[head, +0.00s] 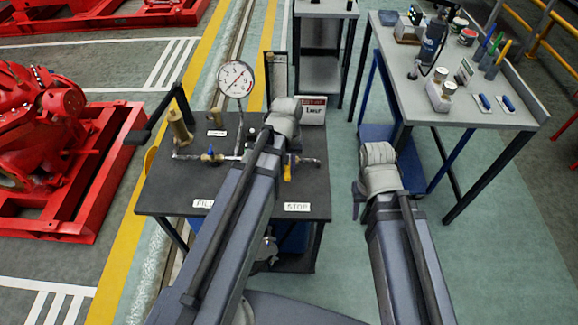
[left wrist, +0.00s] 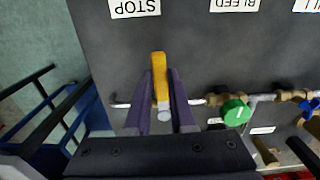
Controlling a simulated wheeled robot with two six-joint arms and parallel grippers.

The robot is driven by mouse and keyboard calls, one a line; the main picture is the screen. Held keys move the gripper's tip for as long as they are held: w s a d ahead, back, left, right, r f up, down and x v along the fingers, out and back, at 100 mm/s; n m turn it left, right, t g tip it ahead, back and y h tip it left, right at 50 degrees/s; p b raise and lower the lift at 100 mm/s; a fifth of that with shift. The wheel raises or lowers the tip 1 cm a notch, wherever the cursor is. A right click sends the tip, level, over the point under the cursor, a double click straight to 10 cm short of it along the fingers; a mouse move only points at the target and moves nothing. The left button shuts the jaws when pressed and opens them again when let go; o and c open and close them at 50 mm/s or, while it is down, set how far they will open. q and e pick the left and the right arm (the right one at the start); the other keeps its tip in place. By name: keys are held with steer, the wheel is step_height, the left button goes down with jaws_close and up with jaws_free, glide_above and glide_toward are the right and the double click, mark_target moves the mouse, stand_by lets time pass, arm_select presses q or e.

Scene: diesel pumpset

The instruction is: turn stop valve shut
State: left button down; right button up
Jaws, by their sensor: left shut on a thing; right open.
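The stop valve's yellow lever (head: 287,172) is on the dark bench top, behind the STOP label (head: 297,206). In the left wrist view the lever (left wrist: 160,72) points towards the STOP label (left wrist: 134,7) and lies across the pipe line. My left gripper (left wrist: 160,85) is shut on the lever, one dark finger on each side. In the head view my left arm and wrist hide most of this gripper (head: 287,160) and the valve body. My right gripper (head: 358,203) hangs right of the bench, mostly hidden by its own wrist, open and apart from the valve.
A green knob (left wrist: 236,112) and a blue valve handle (left wrist: 308,108) sit along the same pipe. A pressure gauge (head: 235,78) and a black pump lever (head: 160,113) rise above the bench. A grey side table (head: 480,118) with tools stands at right.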

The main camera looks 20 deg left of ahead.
mark_target(286, 170)
arm_select(q)
steer(key=shift+a+m, duration=0.15)
steer(key=shift+m, duration=0.15)
steer(key=c, duration=0.8)
jaws_free()
steer(key=shift+o, duration=0.2)
steer(key=shift+r, duration=0.1)
step_height(286, 170, up, 8)
steer(key=p, duration=0.8)
steer(key=shift+f, duration=0.2)
